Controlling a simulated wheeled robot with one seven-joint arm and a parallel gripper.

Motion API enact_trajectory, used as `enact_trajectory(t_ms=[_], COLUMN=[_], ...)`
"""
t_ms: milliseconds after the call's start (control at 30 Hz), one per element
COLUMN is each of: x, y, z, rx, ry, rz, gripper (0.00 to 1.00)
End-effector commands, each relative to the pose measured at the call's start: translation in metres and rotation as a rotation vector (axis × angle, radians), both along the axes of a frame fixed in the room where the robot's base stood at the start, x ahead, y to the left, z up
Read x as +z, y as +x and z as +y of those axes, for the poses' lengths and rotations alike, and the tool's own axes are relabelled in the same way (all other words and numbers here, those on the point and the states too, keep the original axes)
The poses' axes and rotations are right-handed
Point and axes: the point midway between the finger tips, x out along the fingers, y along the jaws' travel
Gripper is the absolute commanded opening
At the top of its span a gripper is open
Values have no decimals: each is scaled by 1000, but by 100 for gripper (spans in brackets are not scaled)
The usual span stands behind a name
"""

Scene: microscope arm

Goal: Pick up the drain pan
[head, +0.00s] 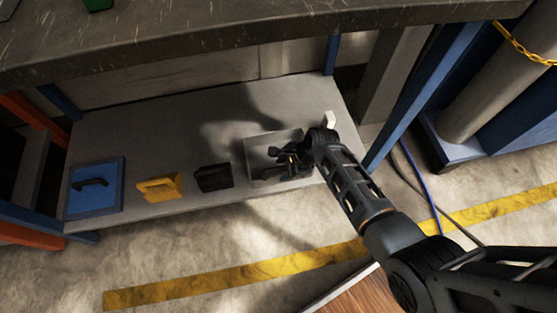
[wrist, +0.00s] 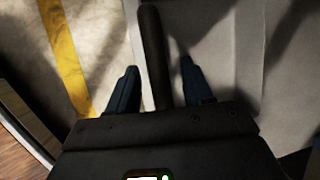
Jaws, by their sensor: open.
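The drain pan looks to be the grey, shallow, square-edged piece (head: 260,146) on the low shelf, partly hidden by my gripper and arm. In the wrist view, its pale grey surface (wrist: 222,45) lies to the right. A dark bar, seemingly its handle (wrist: 152,50), runs up between my fingers. My gripper (head: 284,160) is over the pan's front part. In the wrist view, my gripper (wrist: 158,66) is open, with one finger on each side of the bar and gaps between. I cannot tell how deep the fingers reach.
On the shelf (head: 225,120) to the left stand a black bin-like object (head: 213,178), a yellow one (head: 160,187) and a blue panel with a dark handle (head: 95,188). A small white block (head: 330,119) is behind my wrist. The bench top (head: 230,50) overhangs; a blue leg (head: 400,110) stands right.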

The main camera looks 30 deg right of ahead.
Motion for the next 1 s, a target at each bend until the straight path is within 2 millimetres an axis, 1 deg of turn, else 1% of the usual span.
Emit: enact_trajectory(t_ms=[500, 1000], x=[-3, -3], y=[0, 0], z=[0, 0], rx=[0, 0], ry=[0, 0], rz=[0, 1], gripper=[50, 2])
